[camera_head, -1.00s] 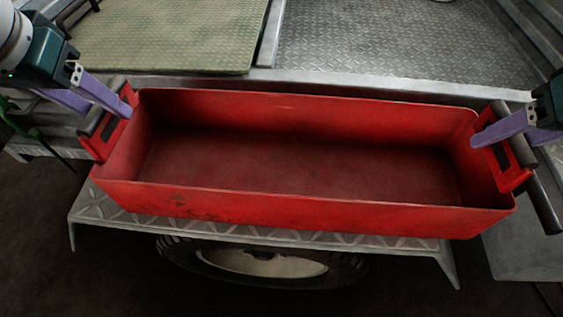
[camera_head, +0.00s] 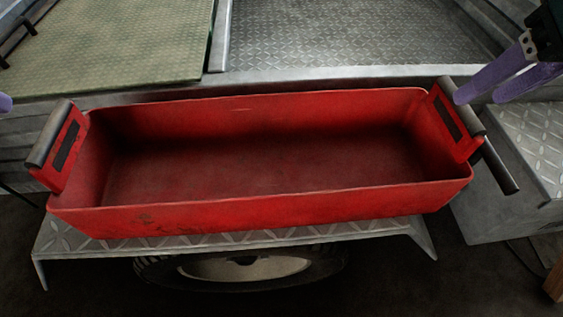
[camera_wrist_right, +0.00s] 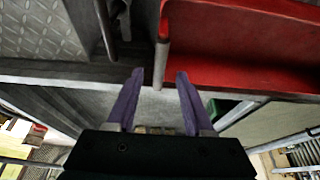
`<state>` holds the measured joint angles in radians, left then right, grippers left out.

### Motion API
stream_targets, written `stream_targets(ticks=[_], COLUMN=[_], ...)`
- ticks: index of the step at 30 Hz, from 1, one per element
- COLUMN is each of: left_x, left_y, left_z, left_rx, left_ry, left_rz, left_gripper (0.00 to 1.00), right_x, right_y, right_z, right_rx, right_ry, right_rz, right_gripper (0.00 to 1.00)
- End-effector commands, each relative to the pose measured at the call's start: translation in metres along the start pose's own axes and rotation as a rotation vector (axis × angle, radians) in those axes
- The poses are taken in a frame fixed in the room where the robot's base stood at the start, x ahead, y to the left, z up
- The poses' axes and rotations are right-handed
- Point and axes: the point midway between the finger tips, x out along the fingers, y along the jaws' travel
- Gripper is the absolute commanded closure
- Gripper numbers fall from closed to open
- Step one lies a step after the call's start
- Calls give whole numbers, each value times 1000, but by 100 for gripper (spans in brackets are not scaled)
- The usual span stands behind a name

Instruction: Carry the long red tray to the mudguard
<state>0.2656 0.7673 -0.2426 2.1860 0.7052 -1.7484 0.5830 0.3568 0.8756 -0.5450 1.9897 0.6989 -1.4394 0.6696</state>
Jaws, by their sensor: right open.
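The long red tray (camera_head: 270,210) rests on the tread-plate mudguard (camera_head: 330,235) above a wheel, and is empty. It has a grey bar handle at each end, the left handle (camera_head: 50,132) and the right handle (camera_head: 465,105). My right gripper (camera_head: 480,97) is open beside the right handle, with its fingers clear of it. The right wrist view shows its two purple fingers (camera_wrist_right: 160,76) apart and empty, with the tray (camera_wrist_right: 245,45) ahead. Only a purple tip of my left gripper (camera_head: 5,103) shows at the left edge, away from the left handle; its jaws are hidden.
Behind the tray lies a metal tread-plate bed (camera_head: 340,35) with a green ribbed mat (camera_head: 120,45) on its left. A dark rod (camera_head: 497,168) sticks out below the right handle. Another tread-plate surface (camera_head: 535,140) is at the right.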

Motion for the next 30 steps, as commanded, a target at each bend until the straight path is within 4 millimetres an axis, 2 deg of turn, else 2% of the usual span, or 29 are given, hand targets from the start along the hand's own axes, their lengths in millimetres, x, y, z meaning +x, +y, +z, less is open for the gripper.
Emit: stream_targets(ticks=[3, 9, 22, 30], left_x=[0, 0, -2, -19], left_y=[0, 0, 0, 0], left_z=[0, 0, -1, -8], left_rx=[0, 0, 0, -1], left_ry=[0, 0, 0, -2], left_rz=[0, 0, 0, -1], left_gripper=[48, 48, 48, 48], right_x=[-26, -50, -56, -80], right_y=[0, 0, 0, 0], right_z=[-1, 0, -1, -11], right_rx=[-2, 0, 0, 0], right_ry=[4, 1, 1, 0], right_rz=[1, 0, 0, 0], right_gripper=[48, 48, 48, 48])
